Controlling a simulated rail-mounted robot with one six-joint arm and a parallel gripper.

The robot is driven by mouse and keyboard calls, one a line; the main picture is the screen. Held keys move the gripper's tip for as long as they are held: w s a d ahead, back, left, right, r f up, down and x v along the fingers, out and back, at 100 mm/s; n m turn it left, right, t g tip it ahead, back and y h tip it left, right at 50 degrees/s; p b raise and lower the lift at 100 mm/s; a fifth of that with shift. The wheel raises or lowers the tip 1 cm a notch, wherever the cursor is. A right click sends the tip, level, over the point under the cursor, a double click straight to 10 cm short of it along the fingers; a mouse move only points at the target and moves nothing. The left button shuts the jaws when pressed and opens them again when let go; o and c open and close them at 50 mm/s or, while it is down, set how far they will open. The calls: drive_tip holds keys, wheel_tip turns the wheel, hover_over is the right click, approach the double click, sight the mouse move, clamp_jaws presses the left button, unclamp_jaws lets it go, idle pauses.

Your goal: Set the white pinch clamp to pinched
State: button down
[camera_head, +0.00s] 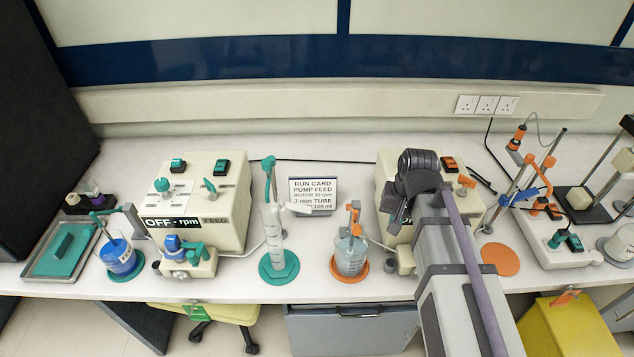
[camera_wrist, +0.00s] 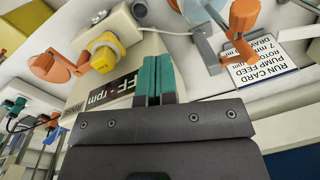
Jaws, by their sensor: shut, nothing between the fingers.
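I cannot pick out a white pinch clamp with certainty in either view. My gripper (camera_wrist: 153,62) shows its two teal fingers side by side, shut with nothing between them. In the wrist view the fingers cover part of the lettered front of the right cream pump box (camera_wrist: 92,88). A yellow knob (camera_wrist: 104,52) on a cream block stands to the left of the fingers. An orange lever (camera_wrist: 241,20) stands to their right. In the head view my gripper is over the right pump box (camera_head: 388,170), and my arm hides much of that box and what stands before it.
A left pump box (camera_head: 226,207) has a blue-knobbed cream block (camera_head: 188,264) before it. A tall cylinder (camera_head: 273,225), an orange-based beaker (camera_head: 350,256) and a run card (camera_head: 313,193) stand mid-bench. An orange disc (camera_head: 500,259) lies right of my arm. A clamp stand (camera_head: 519,180) stands farther right.

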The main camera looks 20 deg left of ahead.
sight(309, 209)
drive_tip(key=w+a+r+m+y, duration=0.1)
drive_tip(key=w+a+m, duration=0.25)
drive_tip(key=a, duration=0.35)
drive_tip(key=w+a+r+m+g+y+p, duration=0.1)
drive_tip(key=w+a+m, duration=0.1)
drive_tip(key=a+m, duration=0.3)
drive_tip(key=w+a+r+m, duration=0.2)
drive_tip(key=a+m, duration=0.1)
drive_tip(key=a, duration=0.5)
drive_tip(key=a+f+m+b, duration=0.1)
drive_tip(key=f+b, duration=0.3)
drive_tip(key=s+a+f+m+b, duration=0.1)
drive_tip(key=f+b, duration=0.3)
drive_tip(key=f, duration=0.1)
drive_tip(key=a+f+m+b, duration=0.1)
drive_tip(key=f+b, duration=0.3)
drive_tip(key=shift+s+a+f+m+y+b, duration=0.15)
drive_tip(key=shift+s+a+m+y+b, duration=0.1)
drive_tip(key=shift+s+y+b, duration=0.1)
drive_tip(key=shift+a+f, duration=0.2)
drive_tip(key=shift+s+f+b, duration=0.1)
drive_tip(key=shift+f+b, duration=0.85)
drive_tip(key=shift+b, duration=0.15)
drive_tip(key=shift+r, duration=0.25)
